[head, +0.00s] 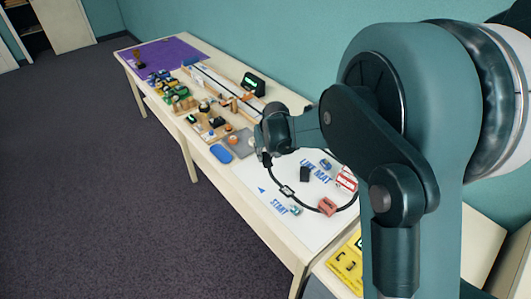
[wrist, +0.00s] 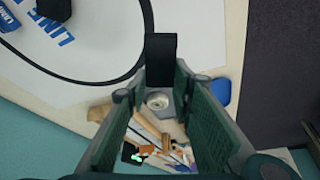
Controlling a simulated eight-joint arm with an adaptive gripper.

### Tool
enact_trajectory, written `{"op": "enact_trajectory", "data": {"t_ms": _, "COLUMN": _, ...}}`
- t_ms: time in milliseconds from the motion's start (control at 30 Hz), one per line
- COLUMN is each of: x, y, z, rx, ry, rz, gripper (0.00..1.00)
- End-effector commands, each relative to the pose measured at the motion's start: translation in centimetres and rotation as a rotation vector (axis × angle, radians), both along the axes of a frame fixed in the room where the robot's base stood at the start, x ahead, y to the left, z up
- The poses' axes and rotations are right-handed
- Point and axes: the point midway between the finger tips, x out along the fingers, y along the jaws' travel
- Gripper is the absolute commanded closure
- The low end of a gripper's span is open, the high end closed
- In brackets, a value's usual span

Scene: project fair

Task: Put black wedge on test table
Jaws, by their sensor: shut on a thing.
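My gripper (wrist: 160,85) is shut on the black wedge (wrist: 160,58), which sticks out beyond the fingertips in the wrist view. In the head view my gripper (head: 267,157) hangs over the left edge of the white line mat, and the wedge is mostly hidden there. The long cream table (head: 252,193) runs along the wall below. I cannot tell which part, if any, is separately the test table. A grey plate (head: 240,144) lies left of my gripper; in the wrist view a round pale piece shows between the fingers.
The white mat (head: 267,206) carries a black loop line, a black block (head: 305,174), a red block (head: 327,206) and a red-white box (head: 346,179). A blue pad (head: 221,153) lies near the front edge. Small parts crowd the table farther left, before a purple mat (head: 160,53).

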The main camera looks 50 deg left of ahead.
Motion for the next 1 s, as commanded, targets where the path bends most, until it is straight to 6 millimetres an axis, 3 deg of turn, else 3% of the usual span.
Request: {"op": "enact_trajectory", "data": {"t_ms": 1000, "x": 0.0, "y": 0.0, "z": -6.3, "rx": 0.000, "ry": 0.000, "rz": 0.000, "gripper": 0.90}}
